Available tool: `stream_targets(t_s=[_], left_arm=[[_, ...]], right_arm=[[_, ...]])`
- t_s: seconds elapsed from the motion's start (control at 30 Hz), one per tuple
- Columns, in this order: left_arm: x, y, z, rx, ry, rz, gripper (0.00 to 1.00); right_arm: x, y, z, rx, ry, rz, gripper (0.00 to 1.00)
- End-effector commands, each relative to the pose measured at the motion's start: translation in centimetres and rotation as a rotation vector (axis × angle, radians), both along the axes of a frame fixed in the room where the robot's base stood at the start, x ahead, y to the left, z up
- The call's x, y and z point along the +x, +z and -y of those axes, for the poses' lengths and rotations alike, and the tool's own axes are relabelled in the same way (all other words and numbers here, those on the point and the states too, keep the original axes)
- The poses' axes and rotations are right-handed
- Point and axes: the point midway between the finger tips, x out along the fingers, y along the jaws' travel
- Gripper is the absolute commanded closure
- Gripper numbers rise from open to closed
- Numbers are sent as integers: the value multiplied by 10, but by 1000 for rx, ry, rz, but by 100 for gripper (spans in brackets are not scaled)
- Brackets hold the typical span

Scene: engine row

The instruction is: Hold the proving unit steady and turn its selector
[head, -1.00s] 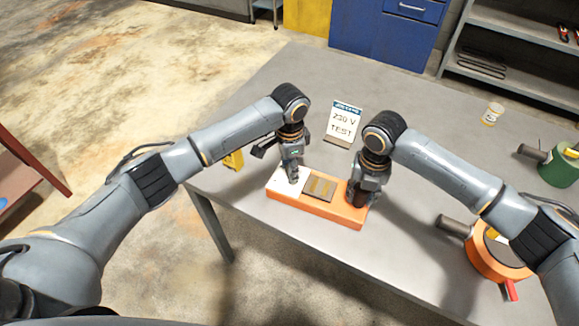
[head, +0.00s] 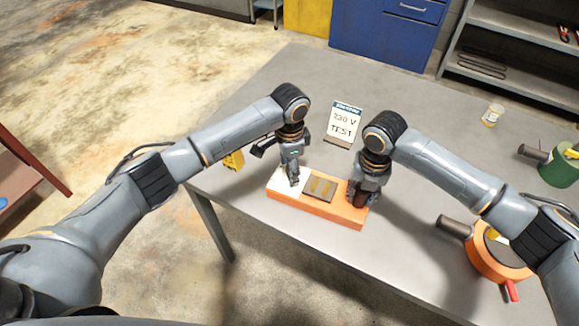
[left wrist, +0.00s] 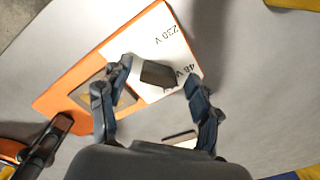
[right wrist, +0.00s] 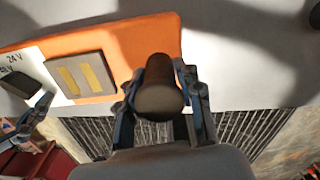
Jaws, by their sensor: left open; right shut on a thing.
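The proving unit (head: 320,207) is an orange box lying on the table, with a white panel (left wrist: 160,42) marked 230 V and 48 V. The dark bar-shaped selector (left wrist: 158,74) sits on that panel beside the 48 V mark; its exact pointing is unclear. My left gripper (left wrist: 158,78) is open, its fingers apart on either side of the selector. My right gripper (right wrist: 160,88) is shut on a dark round post (right wrist: 158,88) at the unit's other end. A plate with two yellowish strips (right wrist: 81,77) lies between.
A card reading 230 V TEST (head: 343,121) stands behind the unit. A yellow object (head: 234,160) is left of my left gripper. An orange round device (head: 492,258), a green one (head: 560,168) and a small jar (head: 492,115) are at right. The table's front edge is close.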

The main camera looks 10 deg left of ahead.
Motion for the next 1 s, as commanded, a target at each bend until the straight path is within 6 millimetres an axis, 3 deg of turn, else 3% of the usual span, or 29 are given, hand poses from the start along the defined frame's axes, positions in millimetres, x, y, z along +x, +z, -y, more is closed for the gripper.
stream_targets(t_s=[0.17, 0.6, 0.8, 1.0], left_arm=[[1, 17, 1, -2, 0, 4, 37], [1, 103, 0, -1, 0, 3, 37], [1, 118, 0, 0, 0, 0, 37], [1, 120, 0, 1, 0, 0, 37]], right_arm=[[0, 0, 0, 0, 0, 0, 100], [0, 0, 0, 0, 0, 0, 100], [0, 0, 0, 0, 0, 0, 100], [0, 0, 0, 0, 0, 0, 100]])
